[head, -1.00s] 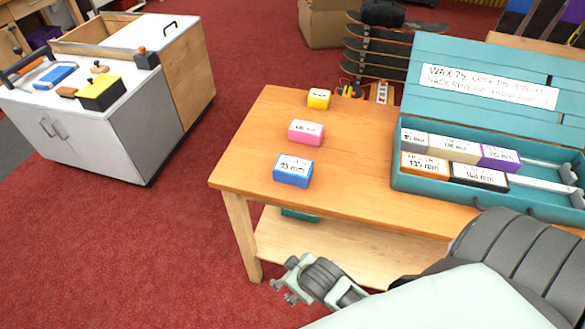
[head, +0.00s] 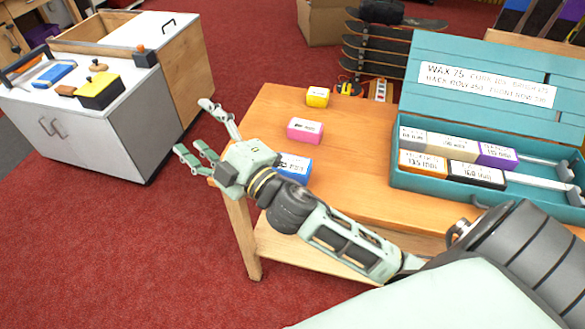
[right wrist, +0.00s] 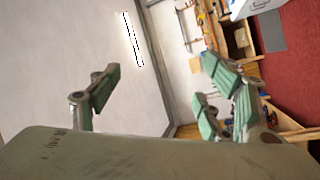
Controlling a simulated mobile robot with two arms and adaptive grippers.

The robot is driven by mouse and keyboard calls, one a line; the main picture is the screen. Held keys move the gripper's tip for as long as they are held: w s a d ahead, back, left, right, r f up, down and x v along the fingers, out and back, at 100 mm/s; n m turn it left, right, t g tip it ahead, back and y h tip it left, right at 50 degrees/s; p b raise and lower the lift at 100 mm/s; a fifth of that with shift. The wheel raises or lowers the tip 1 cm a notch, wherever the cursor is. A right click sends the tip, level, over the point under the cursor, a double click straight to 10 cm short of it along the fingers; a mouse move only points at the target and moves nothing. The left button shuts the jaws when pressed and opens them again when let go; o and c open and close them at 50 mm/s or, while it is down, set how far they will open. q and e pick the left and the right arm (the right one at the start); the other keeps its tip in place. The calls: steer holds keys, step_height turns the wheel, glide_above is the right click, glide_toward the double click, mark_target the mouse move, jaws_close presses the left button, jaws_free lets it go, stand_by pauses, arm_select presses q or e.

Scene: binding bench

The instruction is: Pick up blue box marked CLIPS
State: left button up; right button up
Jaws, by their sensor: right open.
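A blue box (head: 296,165) stands near the front left of the wooden table, partly hidden behind my right arm in the head view. Its white label seems to carry a size in mm; I cannot read CLIPS on any box. My right gripper (head: 194,126) is open and empty, raised at the table's left edge, left of the blue box, with its fingers pointing left, away from it. In the right wrist view the spread fingers (right wrist: 165,100) have nothing between them, and no blue box shows. My left gripper is not in view.
A pink box (head: 305,131) and a yellow box (head: 318,97) stand behind the blue one on the table (head: 265,108). An open teal case (head: 480,198) with several labelled boxes is at the right. A white cabinet (head: 85,140) stands at the left.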

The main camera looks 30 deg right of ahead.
steer(key=s+a+r+n+g+y, duration=0.1)
steer(key=a+r+n+g+y, duration=0.35)
steer(key=a+n+y, duration=0.5)
steer(key=n+g+h, duration=1.5)
steer(key=n, duration=0.4)
glide_above(292, 163)
steer(key=shift+y, duration=0.25)
step_height(292, 163, down, 16)
steer(key=shift+s+a+f, duration=0.1)
steer(key=shift+a+f, duration=0.05)
steer(key=shift+d+f, duration=0.2)
steer(key=shift+d, duration=0.1)
step_height(292, 163, down, 6)
steer(key=shift+a+f+p, duration=0.15)
steer(key=shift+f+p, duration=0.05)
steer(key=shift+p, duration=1)
steer(key=shift+f, duration=0.4)
